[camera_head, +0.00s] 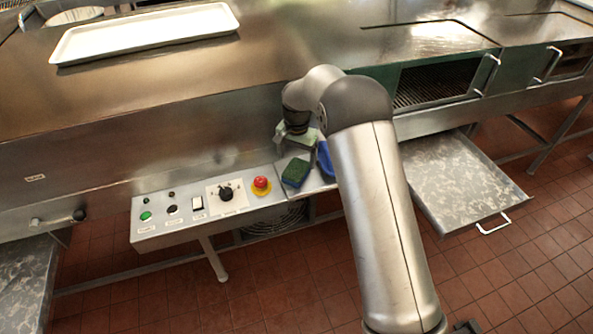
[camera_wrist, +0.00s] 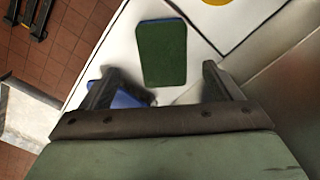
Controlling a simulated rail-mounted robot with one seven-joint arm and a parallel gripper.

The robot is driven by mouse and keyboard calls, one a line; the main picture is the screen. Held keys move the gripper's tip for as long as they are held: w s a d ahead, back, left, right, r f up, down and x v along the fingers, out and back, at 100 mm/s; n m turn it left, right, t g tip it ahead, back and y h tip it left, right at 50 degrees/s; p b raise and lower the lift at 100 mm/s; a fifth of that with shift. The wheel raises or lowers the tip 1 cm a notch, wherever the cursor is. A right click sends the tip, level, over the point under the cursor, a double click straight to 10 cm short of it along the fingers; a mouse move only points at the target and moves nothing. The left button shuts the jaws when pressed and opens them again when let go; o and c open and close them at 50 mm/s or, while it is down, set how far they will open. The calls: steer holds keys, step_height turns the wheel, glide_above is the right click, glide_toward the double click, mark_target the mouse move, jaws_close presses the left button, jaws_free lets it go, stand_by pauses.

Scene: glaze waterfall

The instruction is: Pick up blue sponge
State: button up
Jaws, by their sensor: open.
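The blue sponge (camera_head: 296,172) has a green top face and lies flat on the small metal shelf beside the control panel. In the wrist view the sponge (camera_wrist: 163,50) shows its green face, with a thin blue edge at the top, ahead of and roughly between the fingers. My gripper (camera_head: 297,149) is just behind and above the sponge in the head view, its fingers partly hidden. In the wrist view my gripper (camera_wrist: 158,78) is open, with one finger on each side and nothing held.
A blue object (camera_head: 325,160) lies right of the sponge, partly hidden by my arm; it also shows behind the left finger (camera_wrist: 130,95). A control panel (camera_head: 180,228) with a red button (camera_head: 261,183) is to the left. A metal tray (camera_head: 455,185) juts out at right.

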mark_target(296, 168)
steer(key=shift+w+a+f+p, duration=0.1)
steer(key=shift+f+p, duration=0.2)
steer(key=shift+f, duration=0.6)
steer(key=shift+w+d+f+p, duration=0.15)
steer(key=shift+f+p, duration=0.2)
steer(key=shift+f, duration=0.5)
steer(key=shift+w+a+f+p, duration=0.15)
steer(key=shift+f+p, duration=0.15)
steer(key=shift+f, duration=0.6)
steer(key=c, duration=1.2)
steer(key=shift+o, duration=0.2)
steer(key=shift+r, duration=0.5)
step_height(296, 168, up, 2)
steer(key=shift+s+r+b, duration=0.15)
steer(key=shift+r+b, duration=0.1)
steer(key=shift+b, duration=0.25)
steer(key=s+d+r+b, duration=0.4)
steer(key=s+r, duration=0.5)
steer(key=s, duration=0.4)
steer(key=shift+s+r, duration=0.15)
steer(key=shift+r, duration=0.1)
